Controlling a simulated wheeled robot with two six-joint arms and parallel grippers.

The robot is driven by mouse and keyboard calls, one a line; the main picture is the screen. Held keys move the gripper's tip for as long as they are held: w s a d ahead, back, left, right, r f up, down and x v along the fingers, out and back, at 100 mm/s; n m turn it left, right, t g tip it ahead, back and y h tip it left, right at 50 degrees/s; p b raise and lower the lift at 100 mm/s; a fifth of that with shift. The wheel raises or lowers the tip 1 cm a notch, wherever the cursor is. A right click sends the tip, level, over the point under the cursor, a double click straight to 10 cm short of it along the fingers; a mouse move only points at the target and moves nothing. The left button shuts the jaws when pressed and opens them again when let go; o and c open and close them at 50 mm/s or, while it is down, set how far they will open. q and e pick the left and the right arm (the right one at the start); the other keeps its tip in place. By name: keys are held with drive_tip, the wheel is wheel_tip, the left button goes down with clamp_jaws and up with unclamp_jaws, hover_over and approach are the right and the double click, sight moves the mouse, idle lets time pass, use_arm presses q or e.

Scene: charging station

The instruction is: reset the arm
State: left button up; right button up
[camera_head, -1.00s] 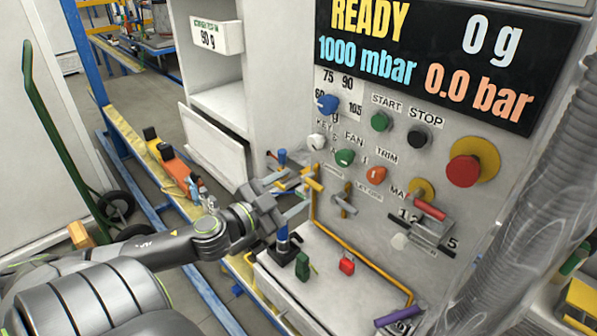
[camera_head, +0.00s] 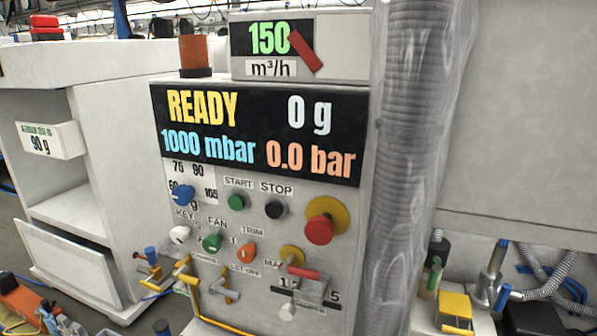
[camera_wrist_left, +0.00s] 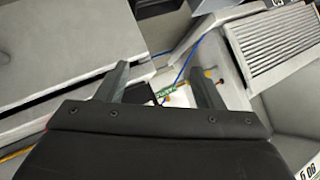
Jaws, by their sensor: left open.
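My left gripper (camera_wrist_left: 161,84) shows in the left wrist view. Its two dark fingers stand well apart, with nothing held between them. Past the fingertips are pale grey panels, a blue cable (camera_wrist_left: 187,62) and a small green label (camera_wrist_left: 166,90), with no clear contact. In the head view neither my left arm nor its gripper shows. My right gripper is in neither view.
The control panel (camera_head: 262,205) stands upright in the head view, with several knobs and a red-handled lever (camera_head: 303,273). Its display (camera_head: 258,135) reads READY, 0 g, 1000 mbar, 0.0 bar. A ribbed hose (camera_head: 405,160) runs beside it. An open drawer (camera_head: 68,262) juts out left.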

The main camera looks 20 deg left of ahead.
use_arm(q)
drive_tip(key=s+d+f+n+g, duration=0.1)
drive_tip(key=s+d+f+g, duration=0.15)
drive_tip(key=s+f, duration=0.6)
drive_tip(key=s+d+f+n+g+h, duration=0.1)
drive_tip(key=s+d+f+g+h, duration=0.2)
drive_tip(key=s+d+f, duration=1.7)
drive_tip(key=g, duration=0.3)
drive_tip(key=shift+s+g+h, duration=0.3)
drive_tip(key=shift+g+h, duration=0.05)
drive_tip(key=shift+h, duration=0.05)
drive_tip(key=shift+f, duration=0.1)
